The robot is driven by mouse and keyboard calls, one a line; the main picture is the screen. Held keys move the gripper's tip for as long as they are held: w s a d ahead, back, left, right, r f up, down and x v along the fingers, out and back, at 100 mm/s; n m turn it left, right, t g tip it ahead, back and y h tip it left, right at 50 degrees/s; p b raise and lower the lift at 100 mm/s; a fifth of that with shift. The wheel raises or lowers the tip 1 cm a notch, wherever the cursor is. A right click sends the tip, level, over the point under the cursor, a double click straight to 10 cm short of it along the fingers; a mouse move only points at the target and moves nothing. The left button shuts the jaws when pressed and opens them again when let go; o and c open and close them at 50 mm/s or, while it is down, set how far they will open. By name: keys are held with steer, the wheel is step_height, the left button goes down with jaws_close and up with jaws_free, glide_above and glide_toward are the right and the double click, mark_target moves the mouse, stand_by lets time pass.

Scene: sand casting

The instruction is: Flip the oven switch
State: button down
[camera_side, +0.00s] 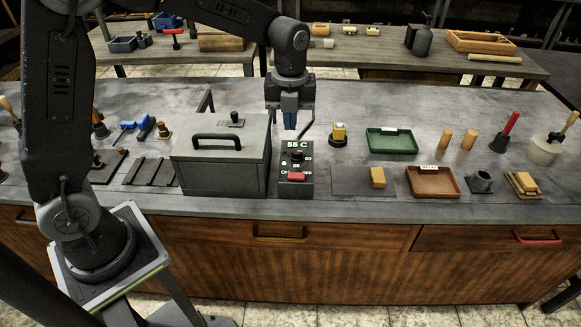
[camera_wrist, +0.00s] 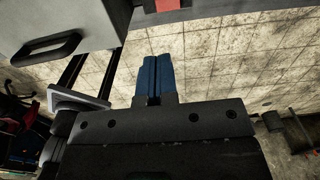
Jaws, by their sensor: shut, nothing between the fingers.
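The oven (camera_side: 222,166) is a grey box with a black handle on its lid, left of centre on the bench. Beside it on the right stands a dark control box (camera_side: 297,160) with a "55 C" display, a dial and a red switch (camera_side: 297,176) low on its face. My gripper (camera_side: 290,122) points down with its blue fingers together, empty, above the control box's top. In the wrist view the blue fingers (camera_wrist: 155,66) are closed together below the red switch (camera_wrist: 168,4), which is cut by the top edge. They look apart from it.
The oven's handle (camera_wrist: 52,48) shows at upper left in the wrist view. A green tray (camera_side: 392,141), a brown tray (camera_side: 433,182) and a yellow-topped item (camera_side: 339,134) stand to the right. Small tools lie left of the oven. The bench front edge is close to the control box.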

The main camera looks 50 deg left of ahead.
mark_target(296, 175)
steer(key=shift+f, duration=0.2)
step_height(296, 175, down, 14)
steer(key=shift+r, duration=0.1)
stand_by(0.6)
steer(key=shift+f, duration=0.2)
stand_by(0.5)
steer(key=shift+w+d+r, duration=0.35)
steer(key=shift+w+d, duration=0.15)
steer(key=shift+r, duration=0.1)
